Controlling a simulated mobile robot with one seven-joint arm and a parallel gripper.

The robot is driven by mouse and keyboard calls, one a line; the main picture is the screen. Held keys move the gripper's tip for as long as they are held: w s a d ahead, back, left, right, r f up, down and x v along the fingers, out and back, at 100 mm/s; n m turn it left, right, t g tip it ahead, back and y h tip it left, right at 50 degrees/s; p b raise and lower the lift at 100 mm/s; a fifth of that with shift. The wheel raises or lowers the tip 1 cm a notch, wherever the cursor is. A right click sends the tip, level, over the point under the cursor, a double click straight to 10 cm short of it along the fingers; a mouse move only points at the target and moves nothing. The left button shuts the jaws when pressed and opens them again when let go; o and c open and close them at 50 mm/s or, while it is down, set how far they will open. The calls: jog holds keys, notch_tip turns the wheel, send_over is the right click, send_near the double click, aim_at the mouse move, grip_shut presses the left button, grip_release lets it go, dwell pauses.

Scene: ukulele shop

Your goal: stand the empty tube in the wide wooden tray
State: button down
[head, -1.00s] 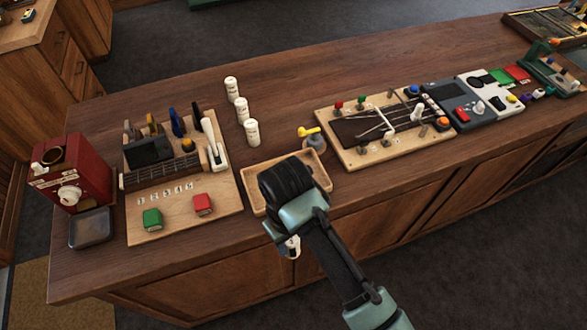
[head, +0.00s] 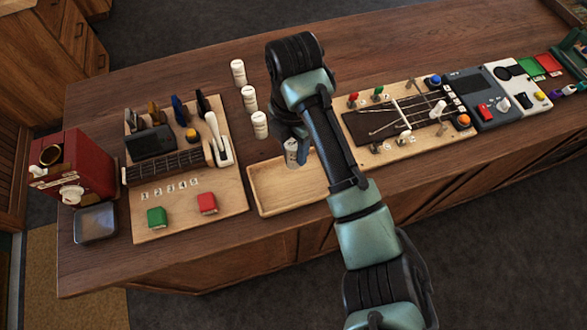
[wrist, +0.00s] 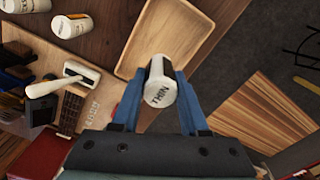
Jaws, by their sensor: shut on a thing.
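My gripper (head: 289,140) has blue fingers and is shut on a white tube (head: 291,153). In the wrist view, the tube (wrist: 160,85) sits between the two fingers, and its near end reads "THIN". The wide wooden tray (head: 262,208) is a shallow, light wooden tray on the counter, and no object shows inside it. In the head view, the held tube overlaps the tray's back edge; its height above the tray is unclear. My arm hides the tray's right end. I cannot see whether the tube is empty.
Several white tubes, one of them here (head: 259,125), stand in a row behind the tray. A wooden board (head: 188,215) with tools and red and green blocks lies left. A fretboard station (head: 385,145) lies right. The counter's front edge is close to the tray.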

aim_at(294, 162)
notch_tip(294, 162, down, 5)
jog(key=shift+s+f+p, duration=0.1)
jog(key=shift+p, duration=0.65)
jog(key=shift+f+p, duration=0.35)
jog(key=shift+f, duration=2)
jog(key=shift+f, duration=0.1)
jog(key=shift+c, duration=2.1)
grip_release()
